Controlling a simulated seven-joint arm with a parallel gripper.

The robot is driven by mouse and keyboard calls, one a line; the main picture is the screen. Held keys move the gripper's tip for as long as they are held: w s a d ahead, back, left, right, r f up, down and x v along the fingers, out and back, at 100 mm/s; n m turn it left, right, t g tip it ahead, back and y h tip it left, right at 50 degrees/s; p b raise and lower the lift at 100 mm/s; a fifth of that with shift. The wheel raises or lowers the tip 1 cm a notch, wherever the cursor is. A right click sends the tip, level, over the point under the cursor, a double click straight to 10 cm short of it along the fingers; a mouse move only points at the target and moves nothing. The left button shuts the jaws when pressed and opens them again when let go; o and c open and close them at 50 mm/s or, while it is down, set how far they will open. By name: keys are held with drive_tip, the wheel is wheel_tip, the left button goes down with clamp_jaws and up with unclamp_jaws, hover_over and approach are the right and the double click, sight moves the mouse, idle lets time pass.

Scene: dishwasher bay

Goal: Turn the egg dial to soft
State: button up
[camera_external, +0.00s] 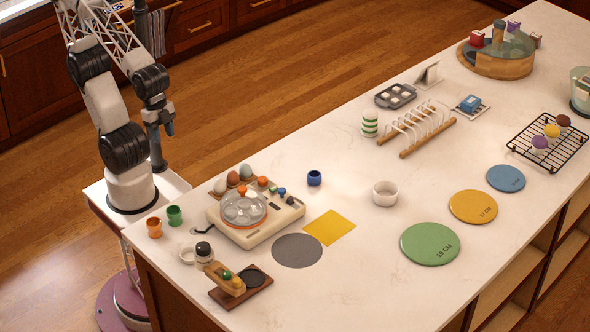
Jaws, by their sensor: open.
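The egg cooker (282,217) is a cream box with a clear dome lid (243,207) and an orange ring, near the left end of the white counter. Small coloured knob-like parts (282,190) sit along its back right side. I cannot tell which is the egg dial, and its markings and setting are too small to read. My gripper (167,131) hangs in the air to the upper left of the cooker, well apart from it. It is open and holds nothing that I can see.
Eggs (233,179) stand behind the cooker. An orange cup (154,228) and green cup (174,216) stand to its left. A wooden stand (226,281) with a dark base is in front. A blue cup (314,178) and white bowl (384,194) stand to the right.

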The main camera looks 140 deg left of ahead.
drive_tip(key=shift+w, duration=0.1)
drive_tip(key=n+g, duration=0.3)
drive_tip(key=n, duration=1.5)
approach(263, 178)
drive_tip(key=shift+s+d+f, duration=0.4)
drive_tip(key=shift+d+f, duration=0.1)
drive_tip(key=shift+d, duration=0.2)
drive_tip(key=shift+w+a+f, duration=0.25)
drive_tip(key=shift+w+a, duration=0.05)
drive_tip(key=shift+a, duration=0.15)
drive_tip(key=shift+f, duration=0.15)
drive_tip(key=shift+f, duration=3.75)
